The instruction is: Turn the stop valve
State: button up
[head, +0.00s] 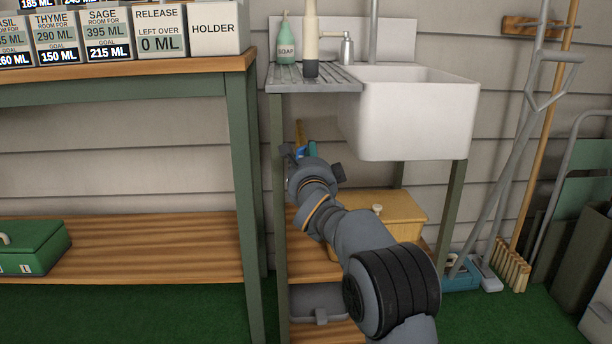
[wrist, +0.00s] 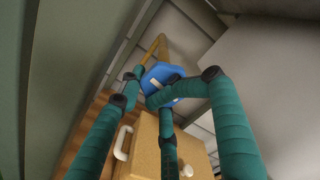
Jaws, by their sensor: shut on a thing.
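The stop valve's blue handle (wrist: 158,72) sits by a brass-coloured pipe (wrist: 157,46) in the wrist view. In the head view, only a small blue part (head: 300,152) shows under the left side of the sink, with a short piece of the pipe above it. My gripper (wrist: 150,98) has teal fingers with black joints and is shut on the blue handle. The fingers cover part of the handle, so its exact angle is hard to tell. In the head view my gripper (head: 304,155) is small and partly hidden by my own wrist.
The white sink (head: 410,112) and slatted drainboard (head: 315,78) are above my arm. A green table leg (head: 246,190) stands close on the left. A wooden box (head: 395,213) with a pale knob sits below. Brooms and a mop lean at the right.

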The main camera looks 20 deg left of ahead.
jog(key=m+b, duration=0.1)
jog(key=m, duration=0.1)
jog(key=r+m+b, duration=0.1)
jog(key=m+b, duration=0.1)
jog(key=m, duration=0.1)
jog(key=shift+w+d+m, duration=0.1)
jog(key=shift+d+m, duration=0.1)
jog(key=shift+m, duration=0.1)
jog(key=m, duration=0.1)
jog(key=m+b, duration=0.1)
jog(key=m, duration=0.1)
jog(key=m+b, duration=0.1)
jog(key=m, duration=0.1)
jog(key=shift+w+d+t, duration=0.15)
jog(key=shift+d+t, duration=0.15)
jog(key=shift+f+m+h, duration=0.1)
jog(key=shift+m+h, duration=0.2)
jog(key=shift+m, duration=0.7)
jog(key=o, duration=1.1)
jog(key=shift+f, duration=0.1)
jog(key=shift+s+a, duration=0.2)
jog(key=shift+s+d, duration=0.15)
jog(key=shift+s, duration=0.4)
jog(key=v, duration=1)
jog(key=shift+s+d, duration=0.2)
jog(key=shift+d, duration=0.3)
